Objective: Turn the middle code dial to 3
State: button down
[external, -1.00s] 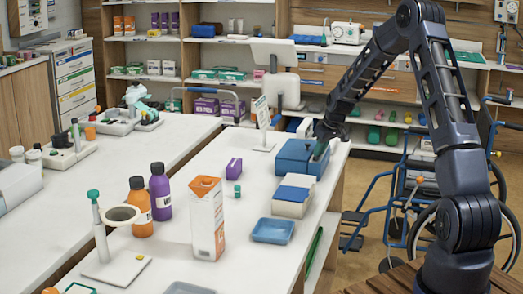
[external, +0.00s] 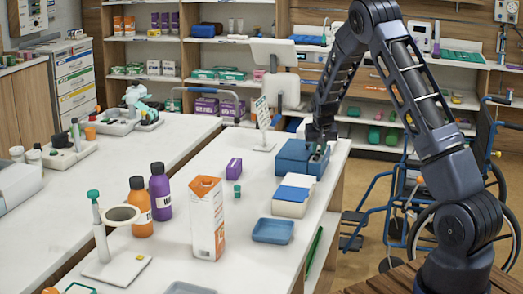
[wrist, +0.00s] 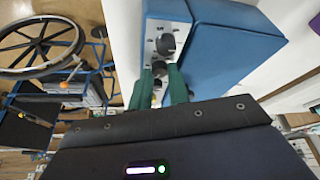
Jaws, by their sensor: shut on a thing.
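The blue lock box (external: 291,160) stands on the white counter near its far right end. In the wrist view the blue box (wrist: 225,45) carries a metal strip (wrist: 155,28) with a row of dark dials. One dial (wrist: 166,44) sits clear above my fingers. The middle dial (wrist: 160,68) is between my green fingertips, and part of another dial (wrist: 157,87) shows below it. My gripper (wrist: 157,74) is shut on the middle dial. In the external view my gripper (external: 319,150) is at the box's right side. I cannot read any dial numbers.
A white box with a blue top (external: 292,200) stands just in front of the lock box. A blue tray (external: 273,231), a carton (external: 207,220) and bottles (external: 160,192) stand nearer on the counter. A wheelchair (external: 440,200) is on the floor to the right.

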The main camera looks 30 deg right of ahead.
jog(key=shift+m, duration=0.7)
jog(key=c, duration=1.6)
grip_release()
jog(key=shift+w, duration=0.1)
jog(key=v, duration=1)
jog(key=shift+a+r, duration=0.3)
jog(key=shift+a, duration=0.05)
